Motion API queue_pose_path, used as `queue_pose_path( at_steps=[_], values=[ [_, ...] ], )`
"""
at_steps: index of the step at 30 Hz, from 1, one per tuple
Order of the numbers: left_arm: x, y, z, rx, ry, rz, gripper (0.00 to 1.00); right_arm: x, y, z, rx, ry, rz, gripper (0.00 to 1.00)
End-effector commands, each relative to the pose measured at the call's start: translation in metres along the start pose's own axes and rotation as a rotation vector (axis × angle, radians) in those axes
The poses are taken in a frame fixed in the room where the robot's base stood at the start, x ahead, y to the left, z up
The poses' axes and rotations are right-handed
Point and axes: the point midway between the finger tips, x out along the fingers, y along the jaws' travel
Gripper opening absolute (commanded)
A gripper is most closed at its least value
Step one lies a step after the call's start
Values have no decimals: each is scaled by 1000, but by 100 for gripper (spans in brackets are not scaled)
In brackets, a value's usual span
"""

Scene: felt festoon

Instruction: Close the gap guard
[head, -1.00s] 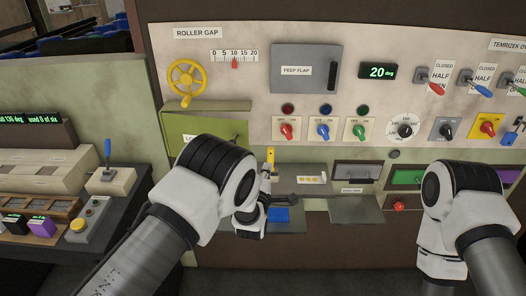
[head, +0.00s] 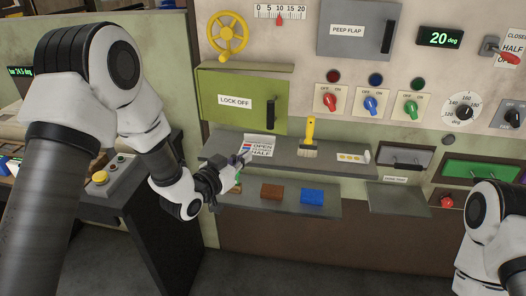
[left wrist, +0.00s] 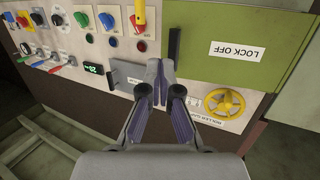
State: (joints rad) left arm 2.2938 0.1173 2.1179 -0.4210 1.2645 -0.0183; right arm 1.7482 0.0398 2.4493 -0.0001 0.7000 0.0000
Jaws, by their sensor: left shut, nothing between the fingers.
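No part in view is labelled gap guard. My left gripper (head: 243,158) is shut and empty, below the panel and in front of the shelf, apart from the handle. In the left wrist view the shut fingers (left wrist: 160,72) point toward the panel (left wrist: 235,45), with its handle (left wrist: 175,48) just beyond the tips. My right arm is at the right edge; its gripper is out of frame.
A lower ledge (head: 331,205) carries brown and blue blocks. Knobs and the peep flap (head: 355,28) are above right. A side console (head: 115,185) stands left.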

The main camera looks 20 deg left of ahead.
Motion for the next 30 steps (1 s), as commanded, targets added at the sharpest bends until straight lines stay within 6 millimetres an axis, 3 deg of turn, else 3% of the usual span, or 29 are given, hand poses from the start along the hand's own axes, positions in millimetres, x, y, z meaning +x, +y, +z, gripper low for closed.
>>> queue_pose_path(
  at_steps=[1, 4, 11, 24, 30],
  values=[
    [-2, -12, 6, -17, 44, -25, 0, 33, 0, 0, 0, 0, 0, 40],
    [-5, -26, -18, -24, 106, -49, 0, 42, 0, 0, 0, 1, 0, 40],
    [12, -27, -34, -17, 119, -49, 0, 31, 0, -1, 0, 2, 0, 40],
    [104, -31, -45, -19, 118, -49, 0, 9, 0, 0, 0, 1, 0, 40],
    [130, -32, -47, -20, 117, -49, 0, 3, 0, 0, 0, 1, 0, 40]
  ],
)
